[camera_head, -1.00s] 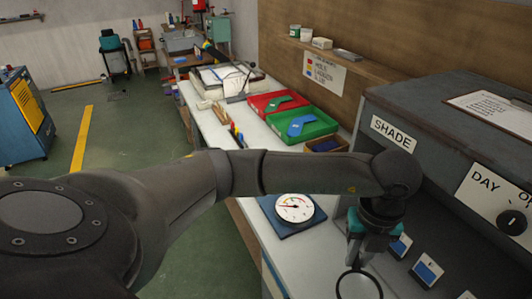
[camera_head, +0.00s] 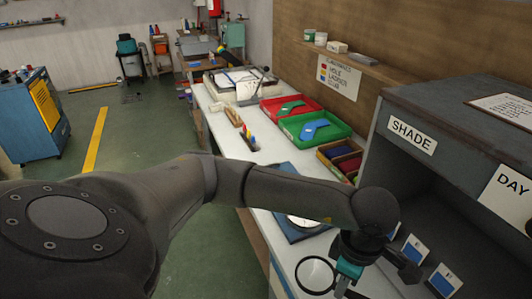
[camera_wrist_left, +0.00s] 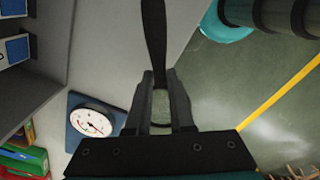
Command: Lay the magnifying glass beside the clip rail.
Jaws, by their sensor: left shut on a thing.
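My left gripper (camera_head: 345,281) is shut on the magnifying glass (camera_head: 316,274) and holds it over the near part of the white bench. Its round, black-rimmed lens shows left of the gripper in the head view. In the left wrist view, a dark, handle-like part (camera_wrist_left: 154,40) reaches up from between the fingers (camera_wrist_left: 161,100). My right gripper is not in view.
A dial gauge on a blue base (camera_head: 286,226) is partly behind my left arm; it shows fully in the wrist view (camera_wrist_left: 92,122). Red (camera_head: 268,110) and green (camera_head: 342,131) trays stand beyond. The grey SHADE booth (camera_head: 445,100) is on the right. Bare bench (camera_head: 262,155) lies near the clips.

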